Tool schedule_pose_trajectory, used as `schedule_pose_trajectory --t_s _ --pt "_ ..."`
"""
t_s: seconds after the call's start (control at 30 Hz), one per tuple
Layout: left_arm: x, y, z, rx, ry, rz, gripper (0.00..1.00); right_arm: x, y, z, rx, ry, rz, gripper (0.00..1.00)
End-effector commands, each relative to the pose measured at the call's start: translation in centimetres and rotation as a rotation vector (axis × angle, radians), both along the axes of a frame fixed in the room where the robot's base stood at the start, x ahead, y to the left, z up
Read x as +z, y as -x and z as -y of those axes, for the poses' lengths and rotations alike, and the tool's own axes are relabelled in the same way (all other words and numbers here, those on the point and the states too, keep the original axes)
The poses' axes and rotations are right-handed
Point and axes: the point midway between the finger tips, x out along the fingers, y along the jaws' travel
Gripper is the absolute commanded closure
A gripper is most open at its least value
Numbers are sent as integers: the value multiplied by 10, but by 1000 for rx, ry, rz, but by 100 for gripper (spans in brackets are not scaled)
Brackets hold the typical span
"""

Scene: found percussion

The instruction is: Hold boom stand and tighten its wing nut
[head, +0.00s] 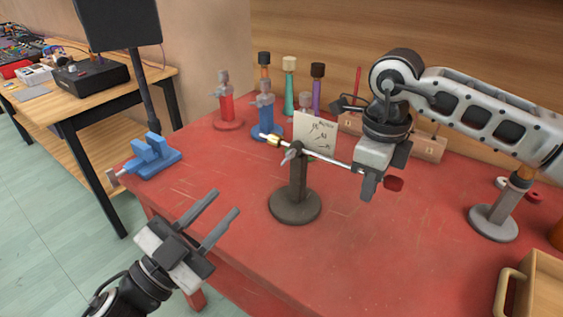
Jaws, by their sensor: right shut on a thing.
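The boom stand stands upright on the red table, with a dark round base (295,207) and a short post. A thin silver boom rod (328,160) crosses the post top, with a brass end at left and a dark red end at right. A grey wing nut (290,154) shows at the joint. My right gripper (368,188) is shut on the rod near its red end; the fingers hide the grip itself. My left gripper (227,201) is open and empty, left of and in front of the base, apart from the stand.
A white card with drawings (316,132) stands behind the rod. Red (227,112) and blue (264,120) stands are at the back, a blue vise (151,157) at the left edge. A grey stand (493,222) and wooden crate (537,290) are at right. The front middle is clear.

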Motion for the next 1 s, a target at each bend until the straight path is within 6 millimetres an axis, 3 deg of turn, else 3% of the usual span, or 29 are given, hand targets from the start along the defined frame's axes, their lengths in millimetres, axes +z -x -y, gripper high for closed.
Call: schedule_pose_trajectory --t_s 0.17,0.7,1.0 --pt "1 -13 11 -6 16 -9 72 1 0 0 -1 -1 2 100" --pt "3 -94 83 -7 13 -8 72 0 0 0 -1 0 1 100" --pt "11 -111 97 -6 11 -10 72 0 0 0 -1 0 1 100"
